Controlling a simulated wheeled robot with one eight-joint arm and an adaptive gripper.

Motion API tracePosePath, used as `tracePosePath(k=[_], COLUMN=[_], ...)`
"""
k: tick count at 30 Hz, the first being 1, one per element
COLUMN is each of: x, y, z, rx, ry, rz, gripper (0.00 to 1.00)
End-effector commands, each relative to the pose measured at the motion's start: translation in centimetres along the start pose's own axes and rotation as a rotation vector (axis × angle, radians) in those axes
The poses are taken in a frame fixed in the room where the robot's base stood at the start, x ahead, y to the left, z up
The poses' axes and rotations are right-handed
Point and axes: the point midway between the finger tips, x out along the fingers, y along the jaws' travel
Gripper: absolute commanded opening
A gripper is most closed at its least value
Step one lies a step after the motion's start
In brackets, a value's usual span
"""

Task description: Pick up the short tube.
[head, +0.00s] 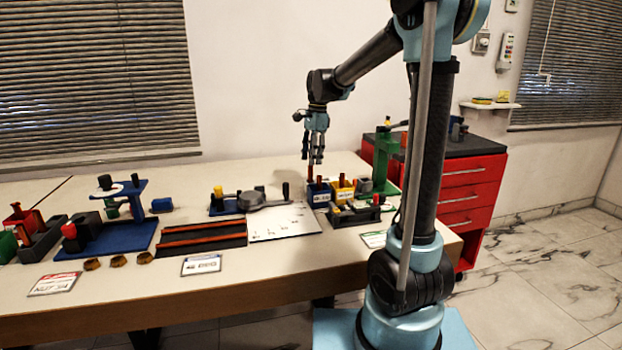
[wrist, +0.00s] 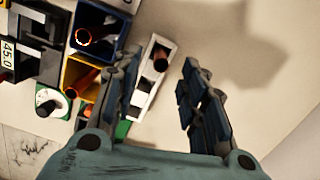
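Several orange-red tubes show, and I cannot tell for sure from their visible ends which one is the short tube. In the wrist view one orange tube (wrist: 160,60) stands in a narrow white holder (wrist: 146,95), seen between my fingers. Another tube (wrist: 84,36) is in a blue bin (wrist: 113,22), and one more (wrist: 84,82) is in a yellow bin (wrist: 76,64). In the head view a red tube (head: 309,173) rises by the blue bin (head: 318,194). My gripper (head: 313,161) points down above it, open and empty; it also shows in the wrist view (wrist: 160,66).
The yellow bin also shows in the head view (head: 342,192), with a green stand (head: 382,160) to its right. A dark tray (head: 354,215) lies in front. A white board (head: 283,222) lies left. The table right of my fingers is bare in the wrist view.

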Motion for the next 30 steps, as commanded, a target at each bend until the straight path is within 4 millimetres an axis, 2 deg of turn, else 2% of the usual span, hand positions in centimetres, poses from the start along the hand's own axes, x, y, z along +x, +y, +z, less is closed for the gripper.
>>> tracePosePath(k=[5, 15, 24, 25, 30], x=[1.0, 5.0, 5.5, 5.5, 5.5], y=[-0.1, -0.2, -0.2, -0.2, -0.2], z=[0.0, -0.1, -0.1, -0.1, -0.2], rx=[0.000, 0.000, 0.000, 0.000, 0.001], ry=[0.000, 0.000, 0.000, 0.000, 0.000], rz=[0.000, 0.000, 0.000, 0.000, 0.000], gripper=[0.39, 0.39, 0.39, 0.37, 0.00])
